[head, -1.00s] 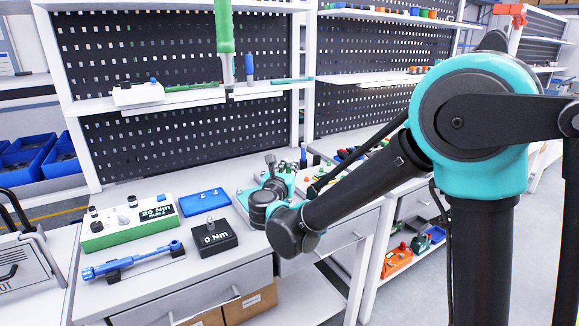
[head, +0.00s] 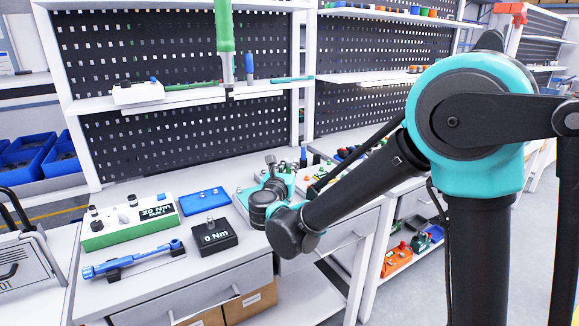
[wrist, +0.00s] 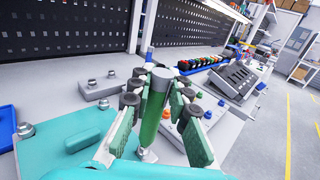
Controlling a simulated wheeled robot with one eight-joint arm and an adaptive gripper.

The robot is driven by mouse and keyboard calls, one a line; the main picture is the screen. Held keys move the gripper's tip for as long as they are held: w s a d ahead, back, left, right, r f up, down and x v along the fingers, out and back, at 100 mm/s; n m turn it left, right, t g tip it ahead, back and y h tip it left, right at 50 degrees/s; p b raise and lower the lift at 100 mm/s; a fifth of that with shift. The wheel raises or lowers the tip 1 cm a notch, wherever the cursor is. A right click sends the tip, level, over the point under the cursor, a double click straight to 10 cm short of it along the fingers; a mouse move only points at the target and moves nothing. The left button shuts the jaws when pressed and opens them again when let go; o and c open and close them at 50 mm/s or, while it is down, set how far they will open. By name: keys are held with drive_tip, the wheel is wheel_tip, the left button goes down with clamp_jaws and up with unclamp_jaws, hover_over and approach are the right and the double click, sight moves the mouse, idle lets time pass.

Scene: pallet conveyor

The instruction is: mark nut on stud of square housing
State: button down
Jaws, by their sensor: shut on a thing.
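In the wrist view my gripper (wrist: 158,108) is shut on a green marker (wrist: 151,118) with a grey end. The marker stands nearly upright between the green finger pads, its pale lower end pointing down. A light grey plate-like part (wrist: 112,90) with bolt-like studs lies on the bench behind and left of the fingers; it may be the square housing. One stud with a nut (wrist: 92,85) shows on it, apart from the marker. I cannot see a mark on the nut. In the head view the gripper end is mostly hidden behind my wrist.
A box reading 20 Nm (head: 130,224), a 0 Nm display (head: 213,236), a blue torque wrench (head: 133,260) and a blue tray (head: 205,201) stand left of my arm. In the wrist view, a panel with coloured buttons (wrist: 210,116) and a dark rack (wrist: 232,82) lie to the right.

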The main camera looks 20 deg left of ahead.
drive_tip(key=shift+r, duration=2.5)
